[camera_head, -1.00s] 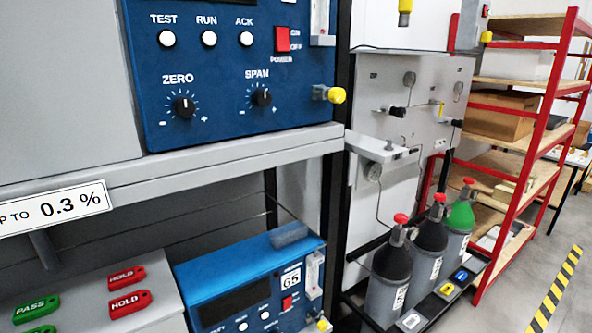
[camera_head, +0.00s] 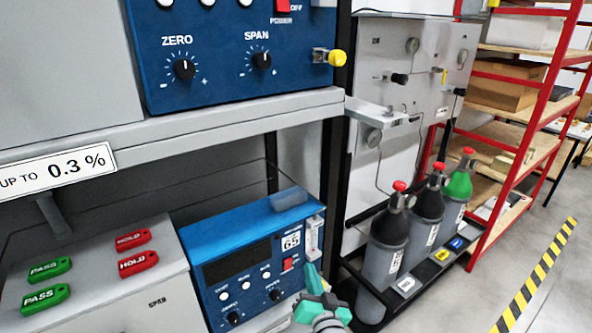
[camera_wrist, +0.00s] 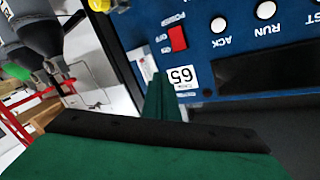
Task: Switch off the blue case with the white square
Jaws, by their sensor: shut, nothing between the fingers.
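The blue case (camera_head: 215,245) with a white square label reading 65 (camera_head: 291,242) stands on the lower shelf level. Its red power switch (camera_head: 288,264) is on the right of its front, below the label. In the wrist view, upside down, the red switch (camera_wrist: 177,38) lies beside the white label (camera_wrist: 181,77), with the ON/OFF lettering next to it. My green gripper (camera_head: 313,274) is shut and empty, in front of the case's right side near the switch. In the wrist view its fingertips (camera_wrist: 163,98) are near the label, apart from the switch as far as I can see.
A larger blue analyser (camera_head: 225,60) sits on the shelf (camera_head: 230,115) above. Green and red tags (camera_head: 45,297) lie on a grey box at left. Gas bottles (camera_head: 425,225) stand at right on a black rack. The floor (camera_head: 540,260) at right is clear.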

